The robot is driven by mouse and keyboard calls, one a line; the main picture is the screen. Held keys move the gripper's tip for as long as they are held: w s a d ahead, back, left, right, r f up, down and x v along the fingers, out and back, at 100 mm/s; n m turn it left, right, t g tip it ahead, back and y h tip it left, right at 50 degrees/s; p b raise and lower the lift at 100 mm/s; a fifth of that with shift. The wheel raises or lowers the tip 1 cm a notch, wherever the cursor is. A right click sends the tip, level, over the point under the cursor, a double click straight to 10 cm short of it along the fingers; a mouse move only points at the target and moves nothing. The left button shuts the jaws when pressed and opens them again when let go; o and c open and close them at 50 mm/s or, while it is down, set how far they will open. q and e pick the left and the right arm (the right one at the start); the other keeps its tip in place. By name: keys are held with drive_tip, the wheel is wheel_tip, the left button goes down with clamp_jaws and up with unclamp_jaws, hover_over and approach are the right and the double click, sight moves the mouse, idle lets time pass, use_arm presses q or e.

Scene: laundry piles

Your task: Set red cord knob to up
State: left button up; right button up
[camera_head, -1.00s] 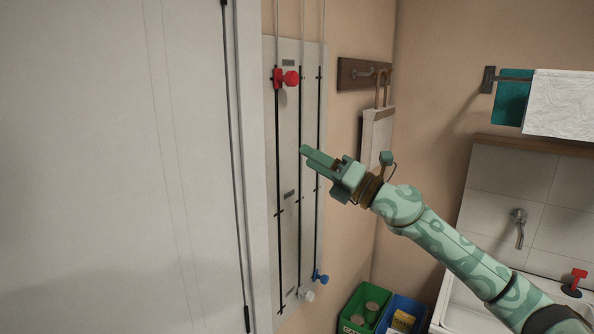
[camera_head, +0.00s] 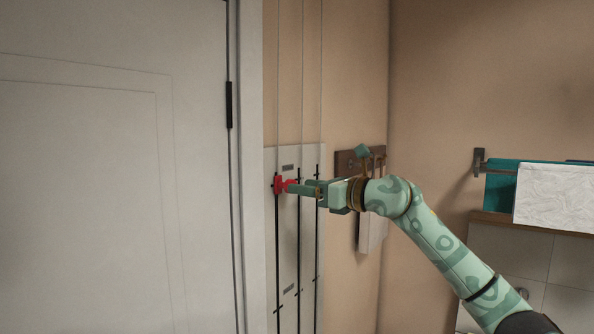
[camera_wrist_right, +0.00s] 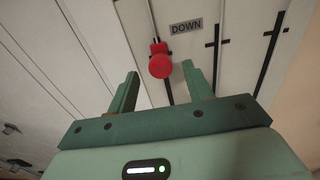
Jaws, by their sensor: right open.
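The red cord knob (camera_head: 278,186) sits near the top of the left black track on the pale wall panel (camera_head: 312,155). It also shows in the right wrist view (camera_wrist_right: 160,66), just below a label reading DOWN (camera_wrist_right: 186,27). My right gripper (camera_head: 291,188) is at the knob's height, its fingers pointing left at it. In the wrist view the open fingers (camera_wrist_right: 160,72) stand either side of the knob, near its front. I cannot tell whether they touch it. My left gripper is not in view.
Two more black tracks run to the right of the red knob's track. A white door (camera_head: 110,200) with a frame stands close on the left. A wooden hook board (camera_head: 346,162) is behind my right wrist. A rail with towels (camera_head: 555,195) hangs at the right.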

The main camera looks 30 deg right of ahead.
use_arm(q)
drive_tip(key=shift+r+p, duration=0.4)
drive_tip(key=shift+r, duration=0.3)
use_arm(e)
drive_tip(key=x, duration=0.3)
drive_tip(key=shift+a+f, duration=0.1)
clamp_jaws()
wheel_tip(320, 180, down, 40)
drive_tip(key=b, duration=2.5)
drive_tip(key=shift+w+a, duration=0.1)
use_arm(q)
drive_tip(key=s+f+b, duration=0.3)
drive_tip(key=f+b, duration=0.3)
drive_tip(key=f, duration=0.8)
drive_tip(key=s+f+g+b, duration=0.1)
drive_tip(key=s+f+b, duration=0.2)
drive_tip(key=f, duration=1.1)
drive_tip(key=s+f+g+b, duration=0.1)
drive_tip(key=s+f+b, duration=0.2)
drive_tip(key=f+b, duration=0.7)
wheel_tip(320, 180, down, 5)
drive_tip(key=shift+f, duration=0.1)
use_arm(e)
wheel_tip(320, 180, down, 27)
drive_tip(key=shift+r, duration=0.2)
